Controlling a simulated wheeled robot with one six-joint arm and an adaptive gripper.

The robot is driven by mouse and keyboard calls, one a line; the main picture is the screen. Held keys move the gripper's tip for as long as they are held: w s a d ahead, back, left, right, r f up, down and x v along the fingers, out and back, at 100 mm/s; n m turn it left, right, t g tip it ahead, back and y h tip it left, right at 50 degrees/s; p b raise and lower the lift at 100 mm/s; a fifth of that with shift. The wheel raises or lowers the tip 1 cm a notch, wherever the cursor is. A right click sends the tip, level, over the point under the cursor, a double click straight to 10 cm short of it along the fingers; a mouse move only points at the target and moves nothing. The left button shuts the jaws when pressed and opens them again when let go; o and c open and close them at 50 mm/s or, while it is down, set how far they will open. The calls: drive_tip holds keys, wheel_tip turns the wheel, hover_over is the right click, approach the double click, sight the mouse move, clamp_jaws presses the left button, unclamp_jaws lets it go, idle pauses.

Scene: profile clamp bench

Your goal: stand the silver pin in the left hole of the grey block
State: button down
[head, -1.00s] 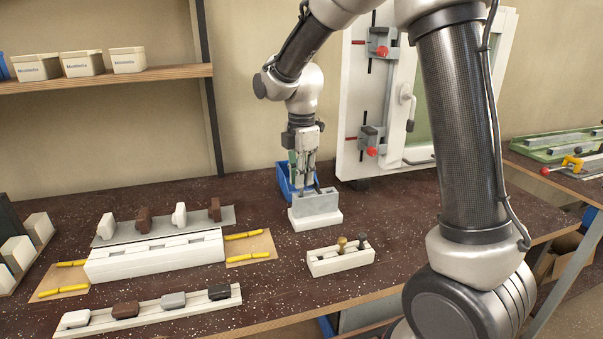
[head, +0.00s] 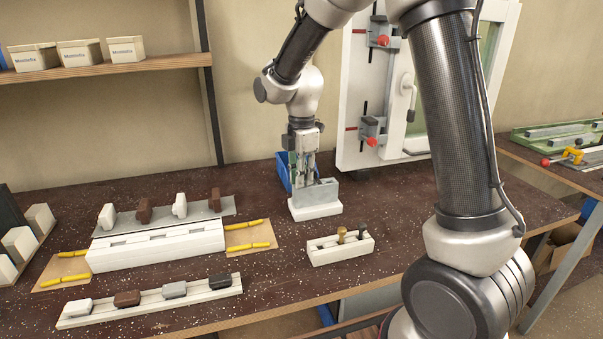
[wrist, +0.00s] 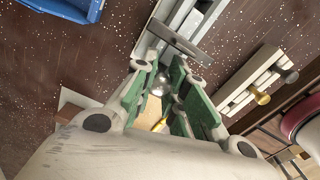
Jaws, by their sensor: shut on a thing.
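The grey block (head: 326,194) stands on a white base (head: 316,211) near the back of the bench. My gripper (head: 303,183) points down at the left part of the block, its fingers close to the top. In the wrist view, my gripper (wrist: 160,85) has its green-padded fingers closed around the silver pin (wrist: 162,82), of which a shiny rounded part shows between them. The fingers hide the pin's lower end and the left hole, so I cannot tell whether the pin is inside it.
A white rack (head: 340,254) with a brass pin (head: 341,235) and a dark pin (head: 361,231) stands in front of the block. A blue bin (head: 283,171) is behind my gripper. A white fixture (head: 160,250) stands to the left. Bare bench lies between them.

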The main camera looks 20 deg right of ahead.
drive_tip(key=shift+f, duration=0.3)
drive_tip(key=c, duration=1.4)
unclamp_jaws()
drive_tip(key=shift+o, duration=0.2)
drive_tip(key=shift+r, duration=0.1)
drive_tip(key=shift+r, duration=3.95)
